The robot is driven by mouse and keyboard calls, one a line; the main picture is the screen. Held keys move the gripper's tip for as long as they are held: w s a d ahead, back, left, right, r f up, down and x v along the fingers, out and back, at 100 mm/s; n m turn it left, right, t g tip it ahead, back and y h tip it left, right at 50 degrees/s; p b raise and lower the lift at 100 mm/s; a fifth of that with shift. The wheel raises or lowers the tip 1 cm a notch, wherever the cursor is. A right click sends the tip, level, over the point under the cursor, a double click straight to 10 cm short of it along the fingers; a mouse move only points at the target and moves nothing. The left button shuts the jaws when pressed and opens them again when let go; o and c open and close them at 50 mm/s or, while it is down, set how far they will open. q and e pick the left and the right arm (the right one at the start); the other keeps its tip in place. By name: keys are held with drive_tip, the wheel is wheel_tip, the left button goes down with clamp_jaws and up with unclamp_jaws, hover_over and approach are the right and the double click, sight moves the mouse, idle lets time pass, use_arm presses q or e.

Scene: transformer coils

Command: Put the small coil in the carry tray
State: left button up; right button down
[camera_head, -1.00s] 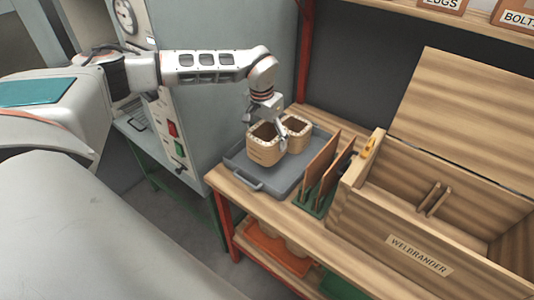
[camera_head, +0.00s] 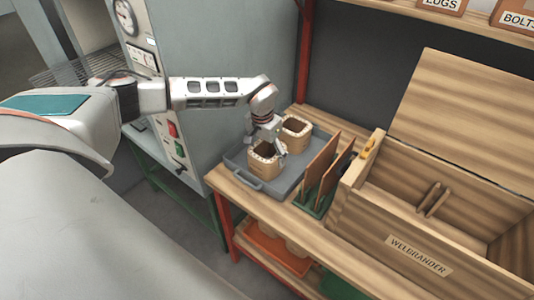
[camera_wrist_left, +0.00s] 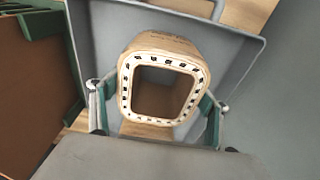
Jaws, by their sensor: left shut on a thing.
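The small coil (camera_head: 266,160), tan and box-like with a square opening, is upright at the front of the grey carry tray (camera_head: 240,165). My left gripper (camera_head: 270,145) comes down from above and is shut on the coil, low in the tray. In the left wrist view, its fingers (camera_wrist_left: 155,100) lie on both sides of the coil (camera_wrist_left: 160,47), with dark marks around its rim. The tray wall (camera_wrist_left: 235,50) is behind it there. I cannot tell whether the coil's base touches the tray floor. My right gripper is not in view.
A second tan coil (camera_head: 297,130) stands in the tray's back part. Brown boards in a green rack (camera_head: 312,205) stand right of the tray, beside a large open wooden box (camera_head: 400,235). A grey cabinet (camera_head: 235,60) stands behind at left.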

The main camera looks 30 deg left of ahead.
use_arm(q)
drive_tip(key=o, duration=1.6)
drive_tip(key=shift+r, duration=0.1)
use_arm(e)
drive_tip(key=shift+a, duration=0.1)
use_arm(q)
drive_tip(key=shift+r, duration=0.3)
drive_tip(key=r, duration=0.3)
drive_tip(key=s+r, duration=0.1)
drive_tip(key=r, duration=0.7)
drive_tip(key=shift+s+r+b, duration=0.15)
drive_tip(key=shift+s+b, duration=0.1)
drive_tip(key=shift+b, duration=0.05)
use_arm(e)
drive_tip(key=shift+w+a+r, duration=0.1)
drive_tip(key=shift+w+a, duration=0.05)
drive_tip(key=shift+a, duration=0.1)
